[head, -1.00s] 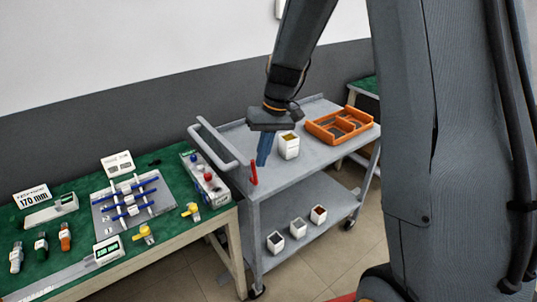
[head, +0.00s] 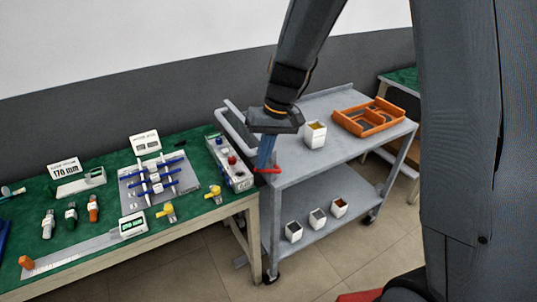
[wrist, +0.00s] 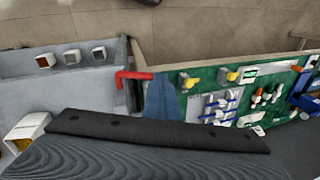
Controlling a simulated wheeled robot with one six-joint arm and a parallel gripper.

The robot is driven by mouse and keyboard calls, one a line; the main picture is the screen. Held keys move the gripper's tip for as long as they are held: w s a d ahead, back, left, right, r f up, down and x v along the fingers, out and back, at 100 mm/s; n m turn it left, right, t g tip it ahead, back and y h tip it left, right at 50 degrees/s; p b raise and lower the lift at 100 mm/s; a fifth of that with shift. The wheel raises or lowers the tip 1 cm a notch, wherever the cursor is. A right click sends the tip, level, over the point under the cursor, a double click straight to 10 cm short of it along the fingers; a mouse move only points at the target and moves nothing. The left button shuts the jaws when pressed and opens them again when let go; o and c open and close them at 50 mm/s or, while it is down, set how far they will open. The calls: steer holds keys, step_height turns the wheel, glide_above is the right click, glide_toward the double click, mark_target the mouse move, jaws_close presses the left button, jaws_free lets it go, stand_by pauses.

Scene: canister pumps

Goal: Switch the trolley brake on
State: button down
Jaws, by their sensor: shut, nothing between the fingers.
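The grey trolley (head: 330,172) stands beside the green-topped bench. Its red brake lever (head: 268,170) is at the corner of the upper shelf nearest the bench and lies about flat. In the wrist view the red lever (wrist: 133,75) runs sideways with a short bent end. My gripper (head: 264,158) points down with its blue fingers shut and empty, right at the lever. In the wrist view the blue fingers (wrist: 161,98) are just beside the lever's end; I cannot tell whether they touch it.
A white cup (head: 315,134) and an orange tray (head: 368,116) stand on the upper shelf. Several small pots are on the lower shelf (head: 335,200). The bench (head: 105,177) at left holds a blue-barred fixture, yellow valves and displays. The trolley's handle (head: 236,125) rises behind my gripper.

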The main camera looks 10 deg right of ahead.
steer(key=shift+s+a+f, duration=0.35)
steer(key=shift+s+f, duration=0.1)
steer(key=shift+f, duration=0.15)
steer(key=shift+s, duration=0.1)
steer(key=s+a+r, duration=0.2)
steer(key=a+r, duration=0.1)
steer(key=r, duration=0.8)
steer(key=shift+s+a+r, duration=0.15)
steer(key=shift+a+r, duration=0.05)
steer(key=shift+r, duration=0.2)
